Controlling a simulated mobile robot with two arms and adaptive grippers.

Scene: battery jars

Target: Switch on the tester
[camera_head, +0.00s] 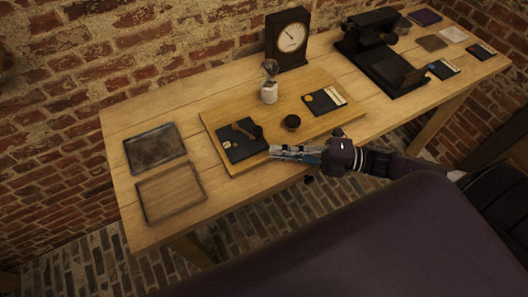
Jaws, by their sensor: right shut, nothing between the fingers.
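The tester appears to be a wooden board (205,119) on the bench. The bulb looks unlit. A dark plate with a yellow disc (324,102) lies at the right of the board. My right gripper (272,152) is shut and empty, at the board's front edge beside the black plate's right corner; whether it touches is unclear. My left gripper is out of view.
A dial gauge in a dark case (290,38) stands behind the board. Two trays, one dark (155,148) and one wooden (170,193), lie at the left. A black machine (372,40) and small cards (443,69) are at the right. A brick wall backs the bench.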

